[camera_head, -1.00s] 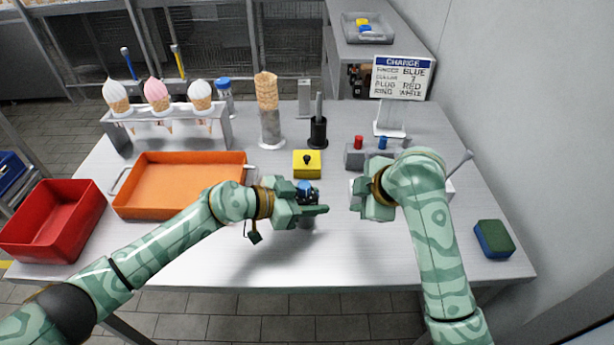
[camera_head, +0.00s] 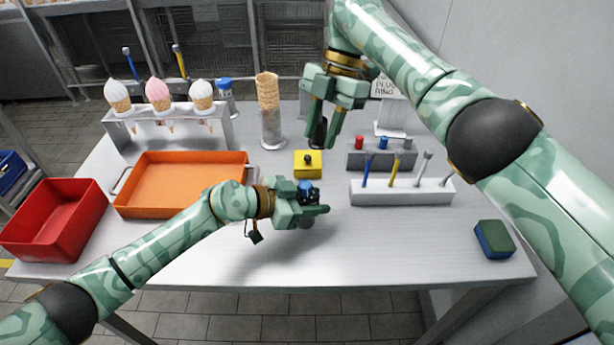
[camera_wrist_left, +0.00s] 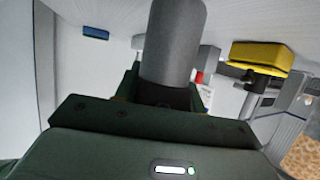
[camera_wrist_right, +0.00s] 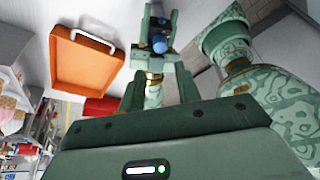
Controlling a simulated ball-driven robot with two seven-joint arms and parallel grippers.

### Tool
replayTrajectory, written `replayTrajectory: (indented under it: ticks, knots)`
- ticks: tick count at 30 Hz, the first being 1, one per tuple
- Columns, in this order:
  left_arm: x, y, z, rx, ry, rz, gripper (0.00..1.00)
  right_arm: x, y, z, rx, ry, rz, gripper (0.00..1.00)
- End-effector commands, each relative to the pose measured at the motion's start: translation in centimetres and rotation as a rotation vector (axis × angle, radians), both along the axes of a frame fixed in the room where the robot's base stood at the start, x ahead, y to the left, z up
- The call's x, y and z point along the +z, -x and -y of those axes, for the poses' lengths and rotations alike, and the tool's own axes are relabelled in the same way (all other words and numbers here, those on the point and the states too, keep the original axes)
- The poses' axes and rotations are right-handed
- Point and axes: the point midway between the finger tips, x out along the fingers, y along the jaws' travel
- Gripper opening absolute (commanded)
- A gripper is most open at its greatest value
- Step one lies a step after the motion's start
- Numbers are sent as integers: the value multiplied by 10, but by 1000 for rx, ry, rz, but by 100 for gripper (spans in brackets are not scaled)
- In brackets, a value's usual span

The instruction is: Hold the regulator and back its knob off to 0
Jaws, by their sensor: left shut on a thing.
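The regulator is a small dark-and-grey part with a blue knob (camera_head: 306,187). My left gripper (camera_head: 310,208) is shut on it above the front middle of the table. The regulator's grey cylinder (camera_wrist_left: 173,45) fills the upper middle of the left wrist view. My right gripper (camera_head: 323,125) is open and empty, raised beyond the regulator with its fingers apart and pointing down. In the right wrist view the blue knob (camera_wrist_right: 160,42) shows beyond the open fingers, not between them. I cannot read the knob's setting.
A yellow block with a black knob (camera_head: 308,169) sits behind the regulator. A white rack of tools (camera_head: 400,197) and a grey holder (camera_head: 354,160) stand right. An orange tray (camera_head: 180,205) and red bin (camera_head: 50,225) are left. A sponge (camera_head: 494,240) lies front right.

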Motion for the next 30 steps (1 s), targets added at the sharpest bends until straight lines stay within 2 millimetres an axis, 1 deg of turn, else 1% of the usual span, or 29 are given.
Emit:
replayTrajectory:
  ticks: [1, 6, 9, 13, 18, 26, 27, 29, 30]
  knots:
    - [1, 0, 0, 0, 1, 0, 11, -9, 3, -2, 3, 1, -2, 33]
    - [1, 0, 0, 0, 1, 0, 11, -45, 15, -12, 2, -1, -5, 33]
    - [1, 0, 0, 0, 1, 0, 11, -64, 21, -17, 2, -1, -3, 33]
    - [1, 0, 0, 0, 1, 0, 11, -84, 27, -23, 1, -2, -3, 33]
    - [1, 0, 0, 0, 1, 1, 11, -96, 31, -27, 1, -2, -1, 33]
    - [1, 0, 0, 0, 1, 1, 11, -98, 31, -28, 1, -2, 0, 33]
    - [1, 0, 0, 0, 1, 1, 11, -98, 31, -28, 1, -2, 0, 28]
    - [1, 0, 0, 0, 1, 1, 11, -98, 31, -28, 1, -2, 0, 11]
    - [1, 0, 0, 0, 1, 1, 11, -98, 31, -28, 1, -2, 0, 1]
